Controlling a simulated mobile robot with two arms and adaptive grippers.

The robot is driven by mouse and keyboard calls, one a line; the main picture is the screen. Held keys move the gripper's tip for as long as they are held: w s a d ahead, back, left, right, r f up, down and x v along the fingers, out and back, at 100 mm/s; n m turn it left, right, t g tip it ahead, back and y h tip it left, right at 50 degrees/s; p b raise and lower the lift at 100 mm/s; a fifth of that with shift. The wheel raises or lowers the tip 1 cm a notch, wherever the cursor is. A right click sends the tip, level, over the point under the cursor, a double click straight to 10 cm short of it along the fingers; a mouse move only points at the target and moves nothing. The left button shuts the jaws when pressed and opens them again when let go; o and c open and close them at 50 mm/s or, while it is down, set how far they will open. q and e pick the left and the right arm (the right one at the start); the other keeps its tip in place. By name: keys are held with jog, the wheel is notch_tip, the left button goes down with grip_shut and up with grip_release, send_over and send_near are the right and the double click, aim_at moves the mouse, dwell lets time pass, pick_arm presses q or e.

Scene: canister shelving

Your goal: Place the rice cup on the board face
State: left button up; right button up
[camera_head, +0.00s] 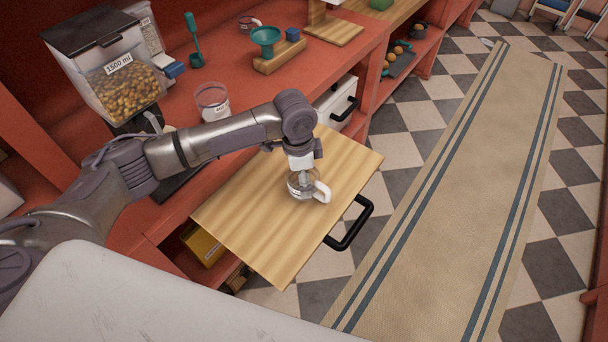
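A clear cup (299,189) with a white handle and a small label is over the pull-out wooden board (250,225), near its middle; it looks upright and at the board face. Whether it rests fully on the board I cannot tell. My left gripper (303,177) points down at this cup from above, its tips at or inside the rim. The fingers are small and partly hidden, so their opening is unclear. Another clear cup (212,100) with a label stands on the red counter. Which cup is labelled rice is too small to read. My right gripper is out of view.
A 1500 ml dispenser (120,85) of yellowish pieces stands at the counter's left. A teal funnel (266,38) on a wooden stand is behind. A black handle (350,225) sticks out from the board's front edge. The board around the cup is bare.

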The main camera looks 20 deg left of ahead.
pick_arm(q)
jog(key=o, duration=1.3)
notch_tip(320, 180, up, 12)
jog(key=a+b, duration=0.1)
jog(key=shift+s+r, duration=0.15)
